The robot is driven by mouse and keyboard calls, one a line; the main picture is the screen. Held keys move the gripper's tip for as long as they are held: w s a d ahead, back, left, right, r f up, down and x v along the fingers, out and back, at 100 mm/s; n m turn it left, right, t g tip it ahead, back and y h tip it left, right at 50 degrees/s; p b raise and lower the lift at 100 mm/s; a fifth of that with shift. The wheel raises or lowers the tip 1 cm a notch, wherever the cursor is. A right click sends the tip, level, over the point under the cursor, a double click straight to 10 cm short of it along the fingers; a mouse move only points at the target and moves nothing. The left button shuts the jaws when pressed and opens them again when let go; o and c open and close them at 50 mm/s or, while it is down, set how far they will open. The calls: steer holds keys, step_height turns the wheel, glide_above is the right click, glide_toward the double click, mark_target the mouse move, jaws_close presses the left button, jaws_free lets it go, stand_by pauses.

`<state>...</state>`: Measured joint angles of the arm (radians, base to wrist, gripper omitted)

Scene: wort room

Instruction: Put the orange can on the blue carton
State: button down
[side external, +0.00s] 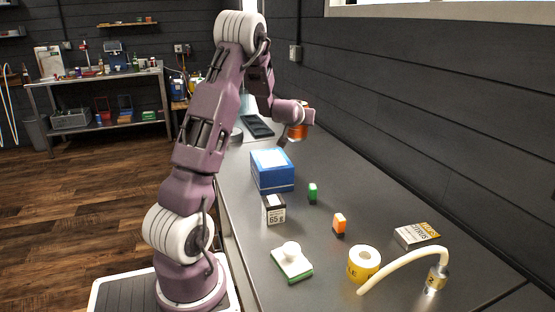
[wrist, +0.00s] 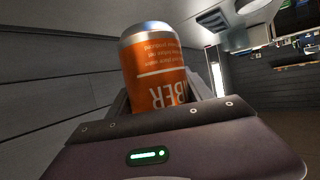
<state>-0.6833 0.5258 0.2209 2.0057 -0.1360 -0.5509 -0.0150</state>
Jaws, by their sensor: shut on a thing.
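My gripper (side external: 288,138) is shut on the orange can (side external: 297,132) and holds it in the air, beyond and a little to the right of the blue carton in the side view. In the wrist view the orange can (wrist: 155,75) stands between the fingers, its silver end showing and its printed lettering upside down. The blue carton (side external: 272,171) sits on the grey counter, and its top looks bare. The can is apart from the carton. The wrist view does not show the carton.
On the grey counter (side external: 330,270) stand a small black-and-white box (side external: 273,209), a green item (side external: 312,193), an orange item (side external: 339,222), a white-knobbed green block (side external: 292,262), a yellow roll (side external: 363,263), a grey box (side external: 421,237) and a curved hose (side external: 400,262). A dark tray (side external: 257,126) lies behind.

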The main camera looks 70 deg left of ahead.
steer(key=s+a+r+n+g+y, duration=0.1)
steer(key=s+a+r+n+g, duration=0.2)
steer(key=s, duration=0.5)
steer(key=t, duration=0.1)
glide_above(271, 155)
steer(key=shift+m, duration=0.3)
step_height(271, 155, down, 10)
steer(key=shift+w+a, duration=0.1)
steer(key=shift+f, duration=0.15)
steer(key=shift+c, duration=2.1)
jaws_free()
